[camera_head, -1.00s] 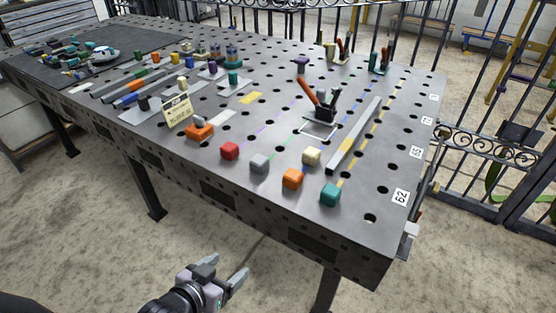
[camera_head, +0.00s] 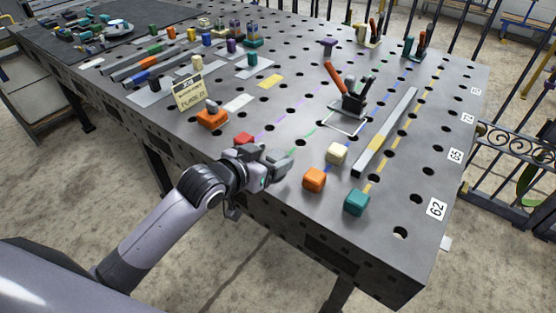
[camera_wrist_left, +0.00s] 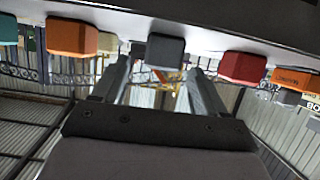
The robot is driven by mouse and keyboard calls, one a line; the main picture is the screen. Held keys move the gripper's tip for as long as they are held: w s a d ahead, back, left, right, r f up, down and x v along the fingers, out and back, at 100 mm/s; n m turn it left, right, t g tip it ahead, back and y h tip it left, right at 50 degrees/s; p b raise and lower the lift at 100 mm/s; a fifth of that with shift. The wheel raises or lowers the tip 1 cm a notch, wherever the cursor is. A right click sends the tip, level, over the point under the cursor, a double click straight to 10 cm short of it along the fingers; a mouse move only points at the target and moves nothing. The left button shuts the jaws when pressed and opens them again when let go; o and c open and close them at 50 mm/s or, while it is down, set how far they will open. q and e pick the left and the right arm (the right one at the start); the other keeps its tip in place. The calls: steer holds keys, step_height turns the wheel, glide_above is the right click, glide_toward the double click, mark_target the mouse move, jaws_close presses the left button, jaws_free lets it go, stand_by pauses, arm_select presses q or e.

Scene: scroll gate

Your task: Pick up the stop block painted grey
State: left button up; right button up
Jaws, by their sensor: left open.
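The grey stop block (camera_head: 281,163) sits near the table's front edge, between a red block (camera_head: 244,139) and an orange block (camera_head: 314,180). In the head view my left gripper (camera_head: 272,157) is right at it and partly hides it. In the left wrist view, which looks upside down, the grey block (camera_wrist_left: 165,50) shows between the two spread fingers of my left gripper (camera_wrist_left: 163,75), beyond their tips or level with them; I cannot tell which. The gripper is open and holds nothing. My right gripper is in neither view.
A cream block (camera_head: 337,153) and a teal block (camera_head: 356,202) stand to the right. A long grey bar (camera_head: 387,130) lies beyond them. The red and orange blocks are close on either side.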

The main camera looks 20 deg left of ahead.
mark_target(277, 154)
arm_select(q)
steer(key=shift+x, duration=2.45)
steer(key=shift+f, duration=0.15)
steer(key=c, duration=1.3)
steer(key=shift+o, duration=0.2)
